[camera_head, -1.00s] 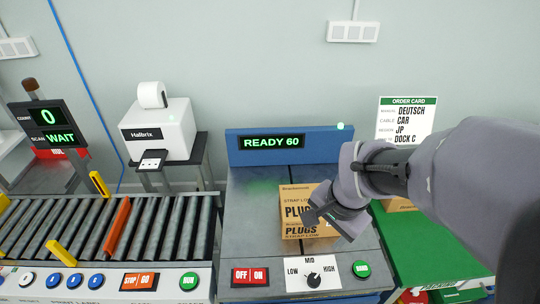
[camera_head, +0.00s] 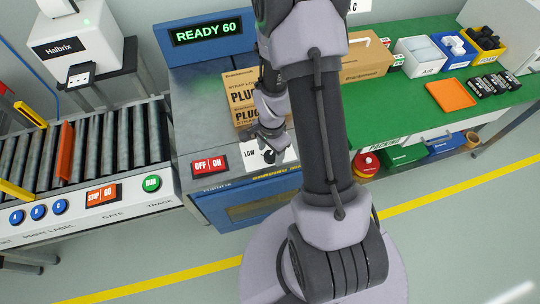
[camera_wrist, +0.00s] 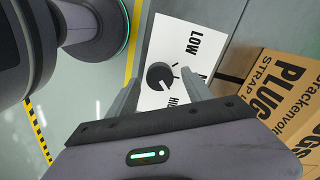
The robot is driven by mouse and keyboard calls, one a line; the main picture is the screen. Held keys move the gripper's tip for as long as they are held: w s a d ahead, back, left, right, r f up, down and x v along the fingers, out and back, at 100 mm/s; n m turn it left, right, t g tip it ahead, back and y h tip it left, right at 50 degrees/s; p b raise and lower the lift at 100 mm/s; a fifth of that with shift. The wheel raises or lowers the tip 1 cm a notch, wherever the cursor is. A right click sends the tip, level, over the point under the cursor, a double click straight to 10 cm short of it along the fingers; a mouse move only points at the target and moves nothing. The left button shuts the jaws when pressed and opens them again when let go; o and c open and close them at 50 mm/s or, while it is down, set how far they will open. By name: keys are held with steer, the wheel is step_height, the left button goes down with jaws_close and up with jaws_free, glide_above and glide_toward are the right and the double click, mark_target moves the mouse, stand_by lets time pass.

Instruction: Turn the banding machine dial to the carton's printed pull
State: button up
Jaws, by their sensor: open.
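The black dial (camera_wrist: 160,76) sits on a white plate (camera_wrist: 155,40) marked LOW, with HIGH partly covered; the middle label is cut off. I cannot tell the dial's setting for certain. In the wrist view my gripper (camera_wrist: 160,88) is open, its fingers on either side of the dial; contact is unclear.
The machine display (camera_head: 207,33) reads READY 60. Red OFF/ON switches (camera_head: 209,165) sit left of the dial. A roller conveyor (camera_head: 95,140) is at left. A green bench (camera_head: 400,90) with bins and another carton (camera_head: 366,58) is at right.

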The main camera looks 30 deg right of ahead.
steer(key=shift+f, duration=0.55)
jaws_close()
